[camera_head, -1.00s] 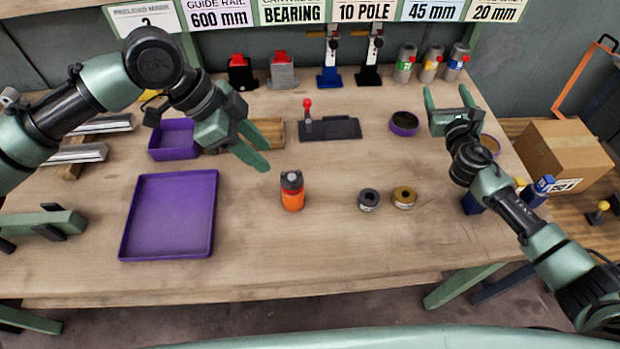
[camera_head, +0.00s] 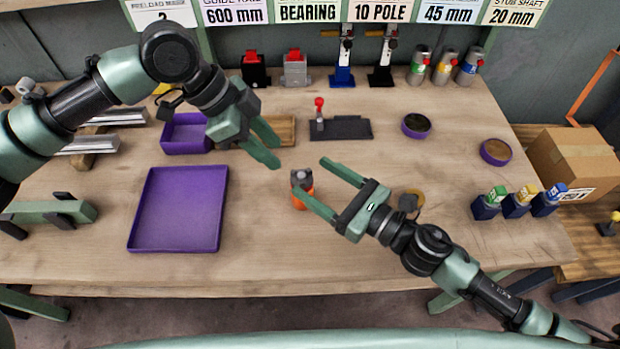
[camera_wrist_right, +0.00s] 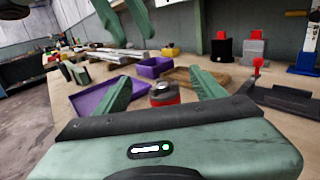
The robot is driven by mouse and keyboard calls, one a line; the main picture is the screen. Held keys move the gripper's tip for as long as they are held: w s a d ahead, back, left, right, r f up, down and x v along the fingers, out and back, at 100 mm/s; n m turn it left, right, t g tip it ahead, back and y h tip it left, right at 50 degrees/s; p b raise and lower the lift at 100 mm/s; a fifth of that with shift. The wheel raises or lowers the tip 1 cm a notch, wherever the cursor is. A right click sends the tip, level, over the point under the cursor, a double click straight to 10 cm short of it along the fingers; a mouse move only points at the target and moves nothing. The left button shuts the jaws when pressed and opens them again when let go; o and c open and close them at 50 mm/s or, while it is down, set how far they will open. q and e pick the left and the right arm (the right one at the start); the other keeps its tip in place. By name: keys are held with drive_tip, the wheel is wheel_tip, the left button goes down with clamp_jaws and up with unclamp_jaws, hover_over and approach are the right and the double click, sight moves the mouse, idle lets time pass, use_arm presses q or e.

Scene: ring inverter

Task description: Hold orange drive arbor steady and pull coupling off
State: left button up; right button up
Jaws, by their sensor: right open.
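The orange drive arbor (camera_head: 299,202) stands upright on the bench in the head view, with the dark grey coupling (camera_head: 301,178) on its top. In the right wrist view the coupling (camera_wrist_right: 163,88) shows between my right fingers, farther out. My right gripper (camera_head: 314,177) is open, its fingers pointing left toward the arbor; one fingertip overlaps the arbor's right edge in the head view. I cannot tell whether it touches. My left gripper (camera_head: 277,153) is above the bench, up and left of the arbor, its fingers apart and empty.
A purple tray (camera_head: 150,235) lies left of the arbor and a smaller purple bin (camera_head: 168,135) behind it. A black fixture with a red knob (camera_head: 343,128) stands behind. The front bench strip is clear.

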wheel_tip(320, 180, down, 8)
drive_tip(key=shift+r, duration=0.25)
drive_tip(key=x, duration=0.6)
drive_tip(key=shift+w+a+f, duration=0.15)
drive_tip(key=shift+w, duration=0.15)
drive_tip(key=shift+w+a, duration=0.2)
drive_tip(key=shift+a, duration=0.15)
clamp_jaws()
use_arm(q)
drive_tip(key=o, duration=0.7)
drive_tip(key=shift+d, duration=0.15)
drive_tip(key=shift+c, duration=0.2)
wheel_tip(320, 180, up, 2)
drive_tip(key=r+n+y, duration=0.1)
drive_tip(key=n+y, duration=0.3)
drive_tip(key=y, duration=0.1)
hover_over(302, 175)
drive_tip(key=n, duration=0.1)
drive_tip(key=shift+y, duration=0.4)
wheel_tip(302, 175, down, 12)
drive_tip(key=shift+r, duration=0.2)
